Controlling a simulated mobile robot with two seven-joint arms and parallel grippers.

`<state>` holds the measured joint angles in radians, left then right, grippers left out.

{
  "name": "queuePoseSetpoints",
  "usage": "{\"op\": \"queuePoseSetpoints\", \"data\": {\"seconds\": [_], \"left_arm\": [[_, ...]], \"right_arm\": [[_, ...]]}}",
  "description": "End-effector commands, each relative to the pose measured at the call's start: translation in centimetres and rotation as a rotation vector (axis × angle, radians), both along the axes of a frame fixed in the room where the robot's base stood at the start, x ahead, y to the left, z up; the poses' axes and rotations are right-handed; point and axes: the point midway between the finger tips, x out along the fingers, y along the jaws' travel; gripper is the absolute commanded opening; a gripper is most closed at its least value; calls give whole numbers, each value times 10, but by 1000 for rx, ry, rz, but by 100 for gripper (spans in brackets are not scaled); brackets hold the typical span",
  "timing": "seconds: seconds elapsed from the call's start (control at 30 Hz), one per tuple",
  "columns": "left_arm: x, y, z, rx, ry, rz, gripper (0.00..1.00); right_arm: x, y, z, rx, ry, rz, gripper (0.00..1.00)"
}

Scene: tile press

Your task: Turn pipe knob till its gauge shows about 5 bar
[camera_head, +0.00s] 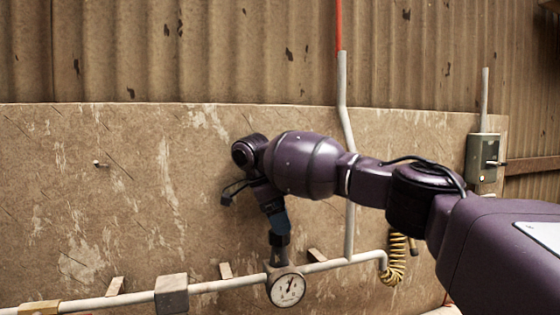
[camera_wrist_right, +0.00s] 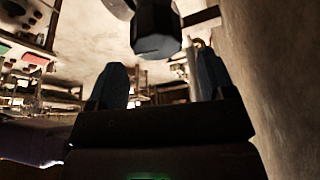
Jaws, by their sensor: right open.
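A round white gauge (camera_head: 286,288) with a dark rim sits on the pipe (camera_head: 225,284) at the bottom middle of the head view. Its needle leans up and to the right; the numbers are too small to read. A dark knob (camera_head: 279,241) stands just above the gauge. My right gripper (camera_head: 279,222) points down at the knob from above. In the right wrist view its two blue fingers (camera_wrist_right: 163,72) are open and apart, with a dark faceted knob (camera_wrist_right: 156,32) ahead of them. I cannot tell whether they touch it. My left gripper is not in view.
The pipe runs along a stained wall panel (camera_head: 100,200), with a square block (camera_head: 172,294) left of the gauge. A coiled yellow hose (camera_head: 396,262) hangs to the right. A grey box with a lever (camera_head: 481,160) is at the far right. The wall left of my arm is mostly clear.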

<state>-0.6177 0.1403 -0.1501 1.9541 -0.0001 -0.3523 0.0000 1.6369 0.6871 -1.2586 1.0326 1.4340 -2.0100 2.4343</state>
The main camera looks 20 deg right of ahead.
Motion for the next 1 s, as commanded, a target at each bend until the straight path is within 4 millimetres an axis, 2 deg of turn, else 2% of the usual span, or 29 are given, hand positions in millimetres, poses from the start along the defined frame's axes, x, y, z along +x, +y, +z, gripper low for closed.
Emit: {"op": "queuePoseSetpoints", "data": {"seconds": [0.1, 0.7, 0.8, 1.0], "left_arm": [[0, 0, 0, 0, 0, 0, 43], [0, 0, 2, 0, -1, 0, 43], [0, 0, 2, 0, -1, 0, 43], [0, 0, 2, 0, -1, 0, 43]], "right_arm": [[0, 0, 24, -2, -5, -2, 76], [0, 1, 129, -3, -4, -3, 76], [0, 1, 144, -3, -6, -3, 76], [0, 0, 158, -2, 0, -2, 76]]}}
